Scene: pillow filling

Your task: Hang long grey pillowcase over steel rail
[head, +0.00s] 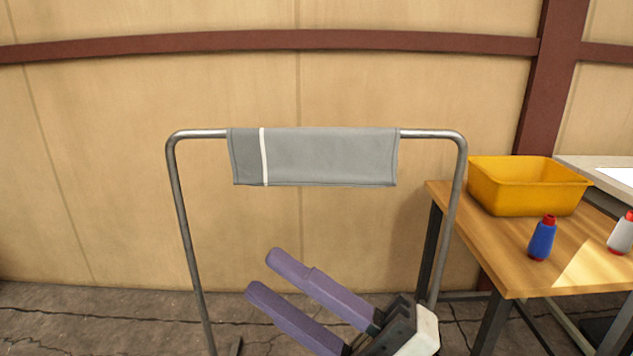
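The grey pillowcase (330,158) hangs over the steel rail (205,134), near the middle of the top bar. It has a white stripe and a darker grey band at its left end. Its lower edge is nearly level; the back side of the drape is hidden. My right gripper (261,273) is below and in front of the rail, pointing up and left. Its two purple fingers are apart with nothing between them, and it is clear of the cloth. My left gripper is not in the view.
A wooden table (520,270) stands right of the rail, close to its right leg. It holds a yellow bin (527,190), a blue spool (543,240) and a white spool with a red top (620,235). A tan wall is behind; the floor left of the rail is clear.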

